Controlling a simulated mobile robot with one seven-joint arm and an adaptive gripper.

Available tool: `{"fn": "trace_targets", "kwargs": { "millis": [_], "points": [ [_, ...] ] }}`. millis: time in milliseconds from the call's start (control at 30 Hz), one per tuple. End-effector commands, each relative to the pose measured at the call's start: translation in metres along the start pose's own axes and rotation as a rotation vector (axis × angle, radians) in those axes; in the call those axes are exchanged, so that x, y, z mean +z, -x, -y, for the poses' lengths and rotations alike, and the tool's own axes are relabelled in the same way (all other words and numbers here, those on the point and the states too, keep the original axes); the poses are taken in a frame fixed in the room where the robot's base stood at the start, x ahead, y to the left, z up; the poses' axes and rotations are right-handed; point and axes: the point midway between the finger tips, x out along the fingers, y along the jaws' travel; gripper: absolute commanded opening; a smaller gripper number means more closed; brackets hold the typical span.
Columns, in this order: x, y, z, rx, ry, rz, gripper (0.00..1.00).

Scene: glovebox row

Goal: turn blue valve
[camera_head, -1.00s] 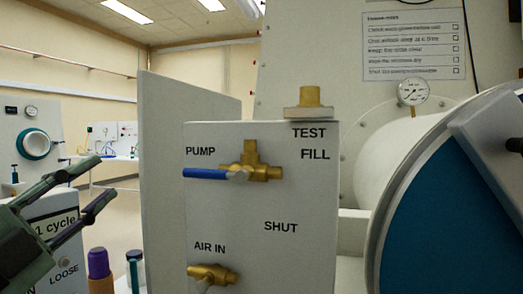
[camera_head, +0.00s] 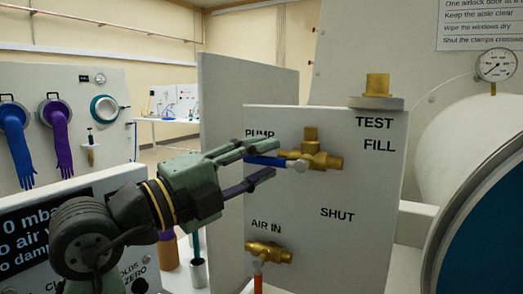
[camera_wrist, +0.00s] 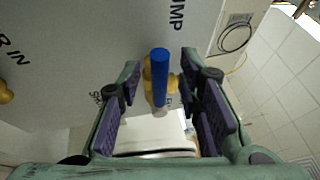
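The blue valve handle (camera_head: 266,161) sits on a brass valve (camera_head: 318,158) on the white panel (camera_head: 350,240), below the word PUMP. The handle points left, level. My gripper (camera_head: 274,160) is open, its two fingers reaching towards the handle from the left, one near its upper side and one lower. In the wrist view the blue handle (camera_wrist: 160,75) lies between the open purple-padded fingers (camera_wrist: 160,95), with a gap on both sides. Part of the brass body shows behind it.
A second brass valve (camera_head: 268,251) with an orange-red handle (camera_head: 257,275) is lower, under AIR IN. A brass fitting (camera_head: 377,86) tops the panel. A gauge (camera_head: 497,65) and the large round blue door (camera_head: 490,230) are at right. Bottles (camera_head: 198,268) stand below my gripper.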

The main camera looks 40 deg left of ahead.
Motion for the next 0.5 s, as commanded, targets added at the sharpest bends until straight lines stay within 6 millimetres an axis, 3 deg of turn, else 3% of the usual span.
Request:
{"fn": "trace_targets", "kwargs": {
  "millis": [367,500],
  "points": [
    [-0.0001,-0.0074,-0.0003,-0.001,0.000,0.001,0.32],
    [-0.0001,-0.0073,-0.0003,-0.001,0.000,0.001,0.24]
  ]
}}
